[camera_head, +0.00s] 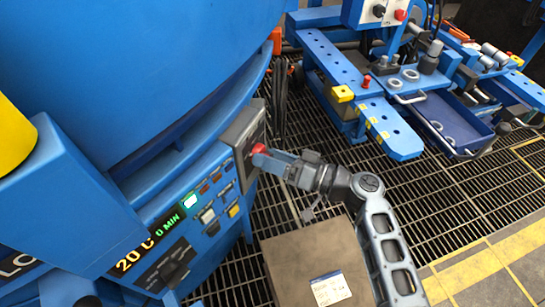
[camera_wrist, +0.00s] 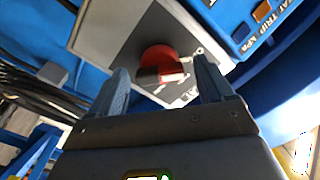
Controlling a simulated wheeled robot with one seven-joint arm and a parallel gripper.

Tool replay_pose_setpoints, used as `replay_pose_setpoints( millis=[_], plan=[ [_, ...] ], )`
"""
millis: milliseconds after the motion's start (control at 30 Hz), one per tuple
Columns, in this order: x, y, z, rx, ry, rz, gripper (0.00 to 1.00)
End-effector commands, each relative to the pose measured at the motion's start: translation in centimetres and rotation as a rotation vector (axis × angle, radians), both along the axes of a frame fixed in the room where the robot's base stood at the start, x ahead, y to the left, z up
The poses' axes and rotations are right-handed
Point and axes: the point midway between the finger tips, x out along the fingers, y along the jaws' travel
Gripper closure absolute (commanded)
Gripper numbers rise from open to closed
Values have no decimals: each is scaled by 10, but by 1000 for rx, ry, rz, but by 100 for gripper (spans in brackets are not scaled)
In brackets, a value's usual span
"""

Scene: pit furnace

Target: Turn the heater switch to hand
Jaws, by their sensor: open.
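A red rotary knob (camera_head: 258,149) sits on a grey plate (camera_head: 240,138) on the side of the blue furnace. In the wrist view the red knob (camera_wrist: 161,65) has a pale bar across its front, and its lettering is too blurred to read. I cannot tell whether it is the heater switch. My gripper (camera_head: 268,158) is at this knob. Its open fingers (camera_wrist: 160,78) appear on either side of the knob in the wrist view; contact is not clear.
The blue panel beside the plate has a display (camera_head: 147,246) reading 20 C and 0 MIN, plus several small buttons. A brown box (camera_head: 300,262) with a label stands below my arm. A blue workbench (camera_head: 385,128) is at upper right. Grating floor lies between.

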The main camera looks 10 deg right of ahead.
Motion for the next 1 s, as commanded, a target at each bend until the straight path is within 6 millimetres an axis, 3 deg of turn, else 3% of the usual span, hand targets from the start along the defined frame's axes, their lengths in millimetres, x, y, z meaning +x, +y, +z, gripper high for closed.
replay_pose_setpoints(
  millis=[233,800,1000],
  plan=[
    [0,1,0,0,0,0,19],
    [0,0,0,0,0,0,74],
    [0,0,0,4,8,-1,75]
  ],
)
